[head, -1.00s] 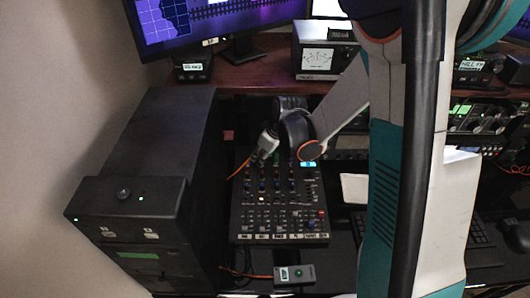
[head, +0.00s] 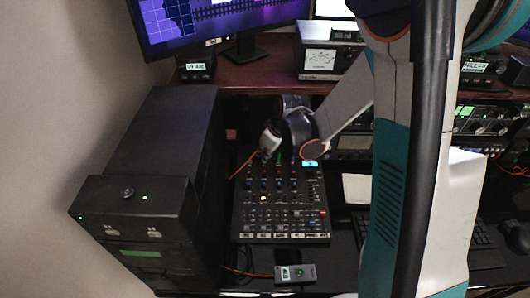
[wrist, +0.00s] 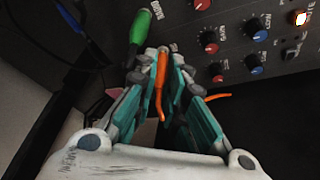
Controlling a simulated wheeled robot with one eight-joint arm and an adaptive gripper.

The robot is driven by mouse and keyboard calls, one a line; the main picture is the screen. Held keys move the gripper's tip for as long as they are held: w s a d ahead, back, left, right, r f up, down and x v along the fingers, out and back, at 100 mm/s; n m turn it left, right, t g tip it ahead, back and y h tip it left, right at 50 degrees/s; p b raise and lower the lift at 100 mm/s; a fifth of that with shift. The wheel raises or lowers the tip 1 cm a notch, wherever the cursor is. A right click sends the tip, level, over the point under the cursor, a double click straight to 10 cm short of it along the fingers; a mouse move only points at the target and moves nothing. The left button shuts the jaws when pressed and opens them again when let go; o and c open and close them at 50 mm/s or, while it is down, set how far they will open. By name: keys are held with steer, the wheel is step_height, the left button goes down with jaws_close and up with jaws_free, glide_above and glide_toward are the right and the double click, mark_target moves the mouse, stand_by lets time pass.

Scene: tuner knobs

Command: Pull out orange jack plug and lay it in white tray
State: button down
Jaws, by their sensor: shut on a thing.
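In the wrist view, my gripper (wrist: 163,58) is closed around the orange jack plug (wrist: 160,72). Its body and part of its lead show between the fingers. The fingers hide its tip, so I cannot tell whether it is in a socket. A green jack plug (wrist: 141,26) stands just beside the fingertips. In the head view, my gripper (head: 268,152) is at the top left of the black mixer (head: 240,218), and an orange cable (head: 240,168) trails left from it. A white, flat thing (head: 355,187), perhaps the tray, is partly hidden behind my arm.
Red and blue knobs (wrist: 256,25) are close to the right of my gripper. A black cabinet (head: 150,135) stands left of the mixer. A small grey box (head: 295,273) with an orange lead lies in front. Monitors and a meter box (head: 320,60) stand behind.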

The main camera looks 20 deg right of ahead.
steer(key=shift+r+p, duration=0.35)
steer(key=shift+r, duration=0.25)
steer(key=shift+s+a+r+p, duration=0.15)
steer(key=shift+r+p, duration=0.55)
steer(key=shift+r, duration=0.35)
steer(key=shift+s+d+r+p, duration=0.15)
steer(key=shift+r+p, duration=0.55)
steer(key=shift+r, duration=0.35)
steer(key=shift+s+a, duration=0.1)
steer(key=shift+a, duration=0.05)
